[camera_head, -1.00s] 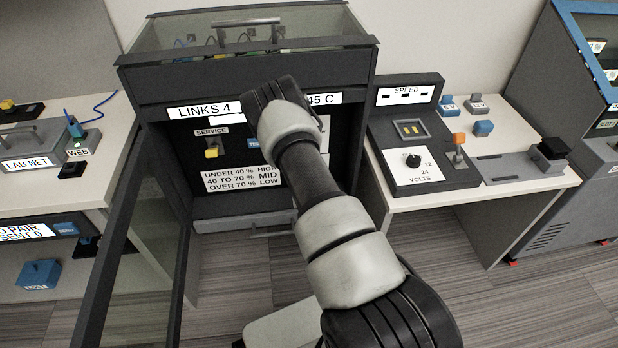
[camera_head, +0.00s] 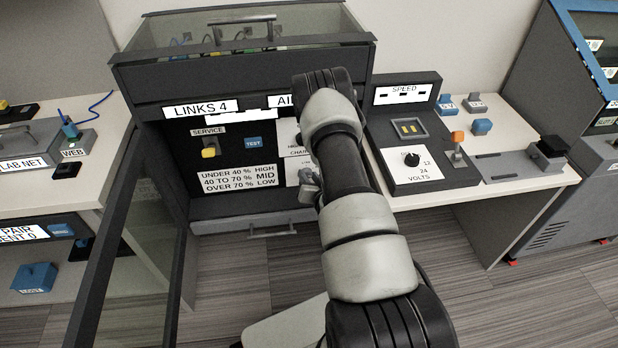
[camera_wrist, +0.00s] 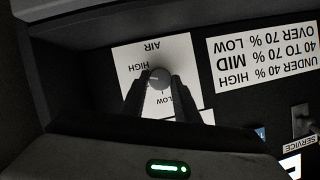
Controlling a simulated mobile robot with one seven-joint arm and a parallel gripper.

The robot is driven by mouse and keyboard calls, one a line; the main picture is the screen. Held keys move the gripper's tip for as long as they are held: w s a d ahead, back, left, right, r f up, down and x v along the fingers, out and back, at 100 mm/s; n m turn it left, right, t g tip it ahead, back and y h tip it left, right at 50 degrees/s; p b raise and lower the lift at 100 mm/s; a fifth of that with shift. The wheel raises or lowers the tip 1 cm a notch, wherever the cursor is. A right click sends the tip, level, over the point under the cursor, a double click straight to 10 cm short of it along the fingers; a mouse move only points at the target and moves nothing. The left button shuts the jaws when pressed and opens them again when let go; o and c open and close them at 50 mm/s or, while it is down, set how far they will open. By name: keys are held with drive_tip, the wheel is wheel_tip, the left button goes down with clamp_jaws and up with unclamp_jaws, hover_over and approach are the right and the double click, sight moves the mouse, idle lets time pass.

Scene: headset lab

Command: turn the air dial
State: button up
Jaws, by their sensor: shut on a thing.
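The air dial (camera_wrist: 160,78) is a round grey knob on a white card (camera_wrist: 182,48) marked AIR, HIGH and LOW, upside down in the wrist view. A pale mark on the knob points left, close to the HIGH side. My gripper (camera_wrist: 160,88) is shut on the dial, one dark finger on each side of it. In the head view my arm hides the dial; part of the white card (camera_head: 290,135) shows left of the arm. A sign (camera_head: 223,180) reads under 40 % HIGH, 40 to 70 % MID, over 70 % LOW.
The cabinet's glass door (camera_head: 130,240) stands open at left. A yellow SERVICE switch (camera_head: 208,153) and a blue TEST button (camera_head: 253,142) sit left of my arm. A SPEED panel (camera_head: 405,95) with a volts knob (camera_head: 411,159) stands on the right bench.

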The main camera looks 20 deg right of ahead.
drive_tip(key=o, duration=1)
drive_tip(key=shift+o, duration=0.2)
drive_tip(key=p+v, duration=0.3)
drive_tip(key=v, duration=1.4)
drive_tip(key=shift+s, duration=0.2)
